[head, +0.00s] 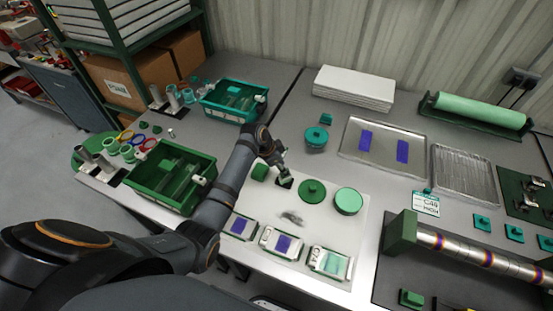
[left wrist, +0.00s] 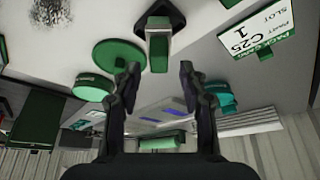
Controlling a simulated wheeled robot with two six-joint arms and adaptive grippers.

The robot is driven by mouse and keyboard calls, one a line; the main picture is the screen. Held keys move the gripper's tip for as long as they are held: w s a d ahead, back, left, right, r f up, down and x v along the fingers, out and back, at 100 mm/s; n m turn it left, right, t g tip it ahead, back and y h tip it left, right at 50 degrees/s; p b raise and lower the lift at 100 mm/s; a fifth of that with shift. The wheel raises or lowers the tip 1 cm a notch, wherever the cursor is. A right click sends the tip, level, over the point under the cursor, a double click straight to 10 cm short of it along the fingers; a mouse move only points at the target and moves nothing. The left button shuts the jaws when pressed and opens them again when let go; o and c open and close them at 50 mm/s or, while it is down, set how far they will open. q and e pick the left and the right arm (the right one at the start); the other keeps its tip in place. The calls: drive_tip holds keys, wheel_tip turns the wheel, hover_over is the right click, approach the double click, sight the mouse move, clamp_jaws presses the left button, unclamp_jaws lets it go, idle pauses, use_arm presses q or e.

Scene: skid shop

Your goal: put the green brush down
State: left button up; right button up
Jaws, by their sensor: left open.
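The green brush, a block with a pale top edge on a dark base, stands upright on the white mat; it shows in the left wrist view (left wrist: 159,52), just ahead of my left gripper (left wrist: 159,70). The gripper's fingers are open with a gap on each side of the brush, and no grip is visible. In the head view my left gripper (head: 278,160) is over the mat, and the dark base of the brush (head: 284,181) shows just below it. My right gripper is not in view.
A green disc (head: 312,190) and a green drum (head: 348,201) stand right of the brush, a green block (head: 259,172) left. A dark smudge (head: 291,217) marks the mat. A green bin (head: 172,180) is left.

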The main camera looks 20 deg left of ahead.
use_arm(q)
drive_tip(key=v, duration=1)
drive_tip(key=shift+s, duration=0.1)
